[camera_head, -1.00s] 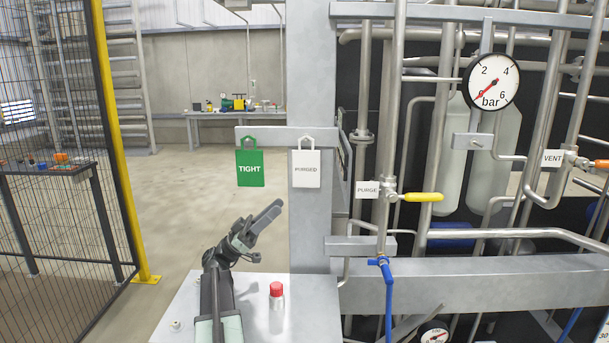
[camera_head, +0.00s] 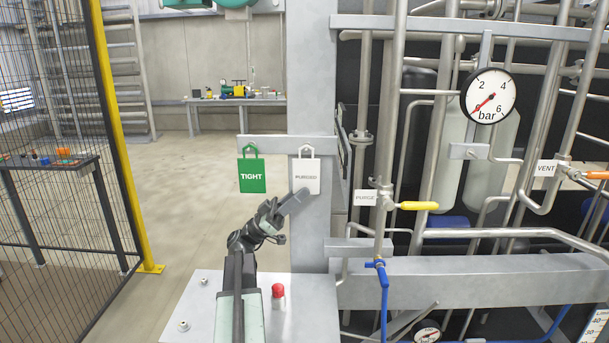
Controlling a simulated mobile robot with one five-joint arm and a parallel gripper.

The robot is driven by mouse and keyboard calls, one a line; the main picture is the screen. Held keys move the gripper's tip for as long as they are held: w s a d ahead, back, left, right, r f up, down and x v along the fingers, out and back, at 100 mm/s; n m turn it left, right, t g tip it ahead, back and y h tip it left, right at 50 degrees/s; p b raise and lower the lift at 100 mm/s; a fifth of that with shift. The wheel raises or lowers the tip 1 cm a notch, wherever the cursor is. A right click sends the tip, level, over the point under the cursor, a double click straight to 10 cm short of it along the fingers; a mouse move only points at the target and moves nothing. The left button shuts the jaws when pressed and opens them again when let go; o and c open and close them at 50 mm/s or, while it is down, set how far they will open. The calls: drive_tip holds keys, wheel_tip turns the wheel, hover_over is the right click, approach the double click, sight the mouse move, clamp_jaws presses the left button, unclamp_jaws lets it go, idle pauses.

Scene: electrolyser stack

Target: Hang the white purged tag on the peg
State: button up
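The white tag marked PURGED (camera_head: 310,175) hangs by its handle at the right part of a grey horizontal bar, in front of the metal post. The green tag marked TIGHT (camera_head: 251,178) hangs at the left part of the same bar. No bare peg can be made out; the pegs behind the tag handles are too small to tell. My gripper (camera_head: 301,194) is at the lower left edge of the white tag and overlaps it in the view. I cannot tell whether it touches the tag, or whether its fingers are apart.
Pipes, the yellow PURGE valve handle (camera_head: 417,206) and a pressure gauge (camera_head: 489,96) are on the right. A mesh fence with a yellow post (camera_head: 118,140) is on the left.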

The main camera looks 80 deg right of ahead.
clamp_jaws()
drive_tip(key=shift+r, duration=0.15)
drive_tip(key=shift+w+r+p, duration=0.1)
drive_tip(key=shift+r+p, duration=0.45)
drive_tip(key=shift+p, duration=0.2)
drive_tip(key=shift+s+a, duration=0.2)
drive_tip(key=shift+a, duration=1.55)
